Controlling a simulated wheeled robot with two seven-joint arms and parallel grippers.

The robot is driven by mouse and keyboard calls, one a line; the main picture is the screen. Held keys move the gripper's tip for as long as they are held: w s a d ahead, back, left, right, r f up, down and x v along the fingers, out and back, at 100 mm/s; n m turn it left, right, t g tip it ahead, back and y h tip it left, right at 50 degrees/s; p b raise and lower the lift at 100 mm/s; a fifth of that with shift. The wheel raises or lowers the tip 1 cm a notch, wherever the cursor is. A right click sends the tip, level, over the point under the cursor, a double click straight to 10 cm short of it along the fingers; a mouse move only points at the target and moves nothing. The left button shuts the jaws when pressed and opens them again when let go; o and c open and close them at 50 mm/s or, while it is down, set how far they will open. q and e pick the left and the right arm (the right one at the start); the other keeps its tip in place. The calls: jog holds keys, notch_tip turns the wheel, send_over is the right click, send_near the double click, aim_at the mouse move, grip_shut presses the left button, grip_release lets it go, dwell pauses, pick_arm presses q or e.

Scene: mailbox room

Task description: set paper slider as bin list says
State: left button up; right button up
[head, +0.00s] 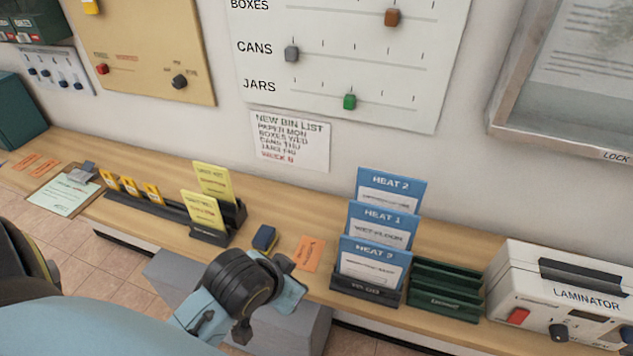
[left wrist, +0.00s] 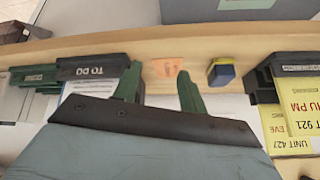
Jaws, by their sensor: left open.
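The white slider board (head: 330,60) hangs on the wall at the top of the head view. Its BOXES row has a brown knob (head: 392,17), CANS a grey knob (head: 291,54) and JARS a green knob (head: 349,101). No paper row shows; the board is cut off at the top. The bin list (head: 290,141) below it reads PAPER MON and BOXES WED; the lower lines are hard to read. My left gripper (left wrist: 160,85) is open and empty, low over the shelf front, below the board. My right gripper is out of view.
The wooden shelf (head: 458,234) carries blue cards (head: 383,221) in a rack, a green rack (head: 445,290), a laminator (head: 565,290), yellow cards (head: 213,180) and a blue block (head: 264,238). An orange slip (head: 309,252) lies flat. A framed case (head: 570,80) hangs at right.

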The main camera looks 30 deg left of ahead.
pick_arm(q)
jog(key=w+a+r+n+t+y, duration=0.1)
jog(key=w+a+r+t, duration=0.1)
jog(key=w+r+t, duration=0.5)
jog(key=w+a+r+n+y, duration=0.15)
jog(key=w+r, duration=0.35)
jog(key=r, duration=0.7)
jog(key=w+a+r+n+t+y, duration=0.15)
jog(key=r+t, duration=0.25)
jog(key=r, duration=0.8)
jog(key=w+a+r+t, duration=0.15)
jog(key=r+t, duration=0.25)
jog(key=r, duration=0.7)
jog(key=a+p+x, duration=0.1)
jog(key=p+x, duration=0.1)
jog(key=x, duration=1)
jog(key=shift+r, duration=0.45)
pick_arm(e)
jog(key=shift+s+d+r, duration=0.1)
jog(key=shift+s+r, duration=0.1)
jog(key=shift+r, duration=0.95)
pick_arm(q)
jog(key=shift+s+a, duration=0.1)
grip_shut()
